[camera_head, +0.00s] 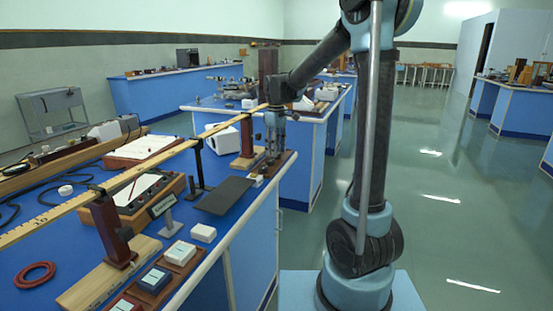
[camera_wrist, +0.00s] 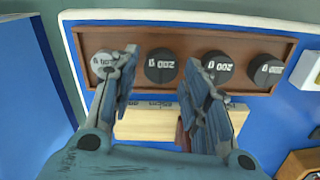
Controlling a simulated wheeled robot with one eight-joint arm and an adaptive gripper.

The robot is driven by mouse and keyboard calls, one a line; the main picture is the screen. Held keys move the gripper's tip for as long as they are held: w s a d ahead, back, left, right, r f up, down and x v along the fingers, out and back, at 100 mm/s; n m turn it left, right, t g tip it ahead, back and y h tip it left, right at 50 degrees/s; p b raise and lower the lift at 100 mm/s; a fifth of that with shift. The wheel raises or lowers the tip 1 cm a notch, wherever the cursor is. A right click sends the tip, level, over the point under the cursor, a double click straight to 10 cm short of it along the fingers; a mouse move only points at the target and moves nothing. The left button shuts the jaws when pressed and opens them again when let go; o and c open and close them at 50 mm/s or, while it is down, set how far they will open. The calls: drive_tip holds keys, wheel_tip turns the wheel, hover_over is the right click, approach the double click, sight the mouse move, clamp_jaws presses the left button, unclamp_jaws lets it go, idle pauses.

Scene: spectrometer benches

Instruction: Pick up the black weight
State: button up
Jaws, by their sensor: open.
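In the wrist view a brown wooden tray (camera_wrist: 137,38) holds a row of round weights seen from above. A pale grey weight (camera_wrist: 102,62) is at the left. Three black weights with white markings sit to its right: one (camera_wrist: 160,66) appears between my fingertips, a second (camera_wrist: 217,67) is right of my right finger, and a third (camera_wrist: 265,71) is near the right end. My gripper (camera_wrist: 159,72) is open and empty, its fingers spread. I cannot tell its exact height above the tray. In the head view my gripper (camera_head: 273,140) points down at the tray's end of the blue bench.
A pale wooden block (camera_wrist: 148,124) lies below the tray in the wrist view. In the head view a long wooden beam (camera_head: 155,158) runs close beside my gripper, on stands. A black plate (camera_head: 224,195) and white box (camera_head: 203,232) lie nearer. Open floor is at the right.

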drive_tip(key=shift+f, duration=0.85)
drive_tip(key=c, duration=1)
drive_tip(key=shift+o, duration=0.2)
